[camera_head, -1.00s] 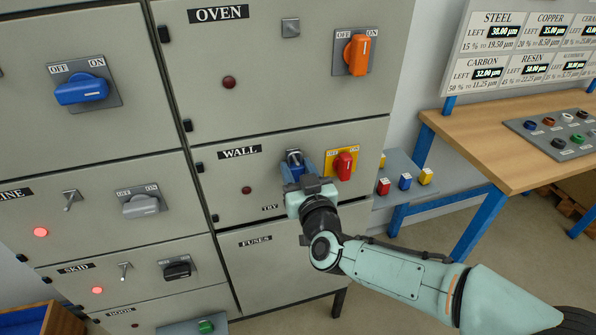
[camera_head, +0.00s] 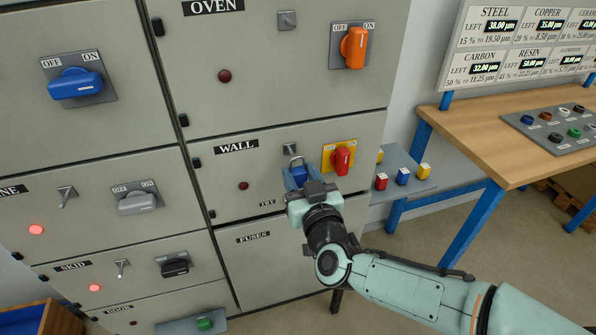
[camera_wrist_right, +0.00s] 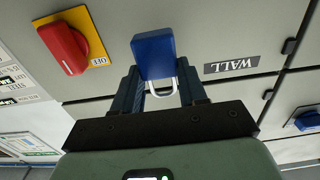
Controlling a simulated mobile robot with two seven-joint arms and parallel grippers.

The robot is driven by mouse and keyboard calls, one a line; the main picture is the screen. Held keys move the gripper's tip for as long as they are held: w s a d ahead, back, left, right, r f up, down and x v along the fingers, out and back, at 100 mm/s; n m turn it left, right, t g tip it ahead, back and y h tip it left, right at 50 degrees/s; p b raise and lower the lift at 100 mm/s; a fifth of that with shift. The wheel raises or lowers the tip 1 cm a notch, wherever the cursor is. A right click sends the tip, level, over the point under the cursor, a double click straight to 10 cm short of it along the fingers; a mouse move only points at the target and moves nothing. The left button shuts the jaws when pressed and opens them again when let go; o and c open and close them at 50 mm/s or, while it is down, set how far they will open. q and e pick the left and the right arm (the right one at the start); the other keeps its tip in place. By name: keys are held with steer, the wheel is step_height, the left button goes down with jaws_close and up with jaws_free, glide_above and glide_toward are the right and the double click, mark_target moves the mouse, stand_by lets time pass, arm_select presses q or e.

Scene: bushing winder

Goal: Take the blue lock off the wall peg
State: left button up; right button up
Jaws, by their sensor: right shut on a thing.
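The blue lock (camera_head: 299,175) with its pale shackle is between the fingers of my right gripper (camera_head: 300,184), in front of the WALL panel. The small grey peg plate (camera_head: 290,148) shows just above the shackle. The lock looks off the peg, but the exact gap is hard to judge. In the right wrist view, the blue lock body (camera_wrist_right: 153,55) and shackle (camera_wrist_right: 165,87) show between the two dark fingers of my right gripper (camera_wrist_right: 160,82). The peg is not visible there. My left gripper is not in view.
A red switch on a yellow plate (camera_head: 341,158) is close to the right of the lock. A shelf with coloured blocks (camera_head: 402,177) and a wooden table (camera_head: 500,130) stand farther right. The FUSES panel (camera_head: 270,270) below is flat.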

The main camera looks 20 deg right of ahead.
mark_target(299, 175)
steer(key=shift+s, duration=1.7)
